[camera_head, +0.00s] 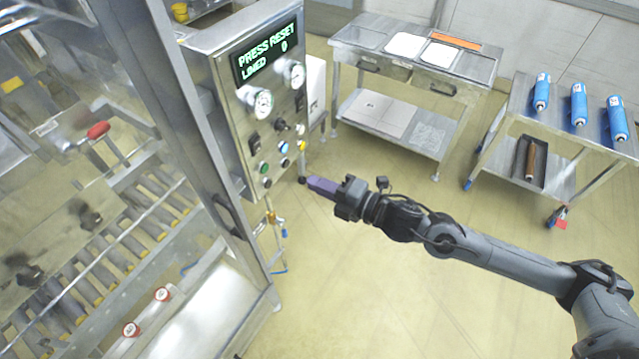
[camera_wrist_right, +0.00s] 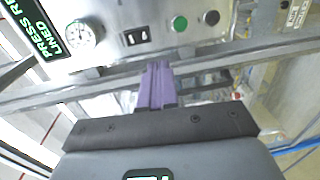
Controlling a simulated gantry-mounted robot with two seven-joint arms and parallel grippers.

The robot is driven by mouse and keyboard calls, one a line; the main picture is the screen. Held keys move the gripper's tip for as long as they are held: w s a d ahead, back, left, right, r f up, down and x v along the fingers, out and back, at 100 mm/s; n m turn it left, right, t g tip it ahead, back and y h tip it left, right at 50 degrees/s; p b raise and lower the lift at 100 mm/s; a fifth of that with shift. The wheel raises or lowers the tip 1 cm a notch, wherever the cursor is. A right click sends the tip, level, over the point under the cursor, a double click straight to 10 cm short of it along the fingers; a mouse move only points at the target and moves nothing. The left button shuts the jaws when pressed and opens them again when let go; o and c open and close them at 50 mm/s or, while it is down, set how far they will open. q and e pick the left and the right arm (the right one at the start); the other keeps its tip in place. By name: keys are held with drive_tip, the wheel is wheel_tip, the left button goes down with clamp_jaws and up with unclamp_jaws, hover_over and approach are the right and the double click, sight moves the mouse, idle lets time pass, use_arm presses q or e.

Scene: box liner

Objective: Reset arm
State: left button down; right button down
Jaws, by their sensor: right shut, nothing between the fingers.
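The steel control panel (camera_head: 280,140) stands at the machine's right side in the head view. Its screen (camera_head: 268,52) reads "PRESS RESET" and "LINED 0". Below the gauges are several buttons, among them a green one (camera_head: 264,167), a blue one (camera_head: 284,162) and a yellow one (camera_head: 301,146). My right gripper (camera_head: 312,184) has purple fingers, shut and empty, just right of and below the panel's lower corner. In the right wrist view, the shut fingers (camera_wrist_right: 157,85) point toward the panel's lower edge, with a green button (camera_wrist_right: 180,24) above them. My left gripper is not in view.
A roller conveyor (camera_head: 110,240) lies inside the framed machine at left. A steel table (camera_head: 415,60) stands at the back. A cart (camera_head: 560,120) at right holds several blue cylinders. The floor (camera_head: 350,280) below my right arm is clear.

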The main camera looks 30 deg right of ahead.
drive_tip(key=s+a+f+m+h, duration=0.2)
drive_tip(key=s+a+f+m, duration=0.3)
drive_tip(key=s+f+m, duration=0.3)
drive_tip(key=s+d+f+m+g+h, duration=0.2)
drive_tip(key=s+f+m+g+h, duration=0.1)
drive_tip(key=s+f+m+g, duration=0.4)
drive_tip(key=s+d+f+m+g+h, duration=0.2)
drive_tip(key=s+f+m+g+h, duration=0.15)
drive_tip(key=s+m, duration=0.4)
wheel_tip(320, 180, up, 19)
drive_tip(key=s+n+p, duration=0.1)
drive_tip(key=s+p, duration=0.1)
drive_tip(key=p, duration=1.6)
drive_tip(key=shift+s+g+y+p, duration=0.25)
drive_tip(key=shift+g+y+p, duration=0.1)
drive_tip(key=shift+g, duration=0.1)
